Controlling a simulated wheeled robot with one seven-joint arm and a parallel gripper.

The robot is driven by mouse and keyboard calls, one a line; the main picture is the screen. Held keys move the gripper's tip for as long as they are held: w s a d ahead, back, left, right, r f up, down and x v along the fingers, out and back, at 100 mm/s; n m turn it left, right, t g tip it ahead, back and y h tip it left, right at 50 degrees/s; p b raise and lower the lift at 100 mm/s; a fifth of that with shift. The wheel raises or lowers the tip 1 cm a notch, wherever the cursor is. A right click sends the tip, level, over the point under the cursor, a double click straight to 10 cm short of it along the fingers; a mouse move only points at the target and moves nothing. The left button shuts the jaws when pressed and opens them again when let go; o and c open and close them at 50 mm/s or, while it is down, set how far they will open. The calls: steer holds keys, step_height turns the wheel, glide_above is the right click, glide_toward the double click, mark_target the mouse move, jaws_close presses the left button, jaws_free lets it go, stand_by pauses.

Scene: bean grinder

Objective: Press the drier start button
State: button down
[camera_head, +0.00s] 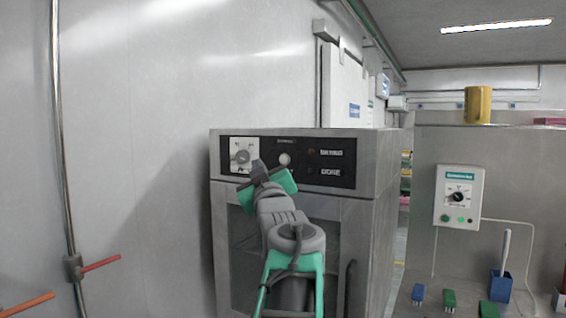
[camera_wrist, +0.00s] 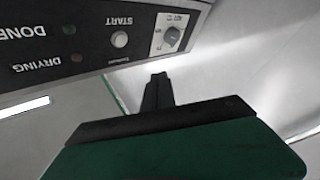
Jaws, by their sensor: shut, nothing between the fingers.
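The drier (camera_head: 382,210) is a grey metal box with a black control panel. Its round white start button (camera_head: 285,159) sits between the dial and the indicator lights. The button, labelled START, also shows upside down in the wrist view (camera_wrist: 120,39). My gripper (camera_head: 260,169) is in front of the panel, its fingers shut and empty. In the head view the fingertips appear left of and slightly below the button. In the wrist view the tips (camera_wrist: 159,77) appear below the panel's edge, apart from the button. Their exact distance from the panel cannot be told.
A dial knob (camera_head: 242,156) on a white plate is left of the button. DRYING and DONE lights are on its right.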

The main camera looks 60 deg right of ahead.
mark_target(283, 160)
steer(key=d+p, duration=0.1)
steer(key=d, duration=0.2)
steer(key=d+p, duration=0.4)
steer(key=d, duration=0.1)
steer(key=shift+w+d, duration=0.35)
steer(key=shift+w, duration=0.05)
steer(key=shift+d+f, duration=0.1)
stand_by(1.6)
steer(key=shift+d+b, duration=0.15)
steer(key=shift+b, duration=0.15)
steer(key=shift+w+d, duration=0.1)
steer(key=shift+d, duration=0.05)
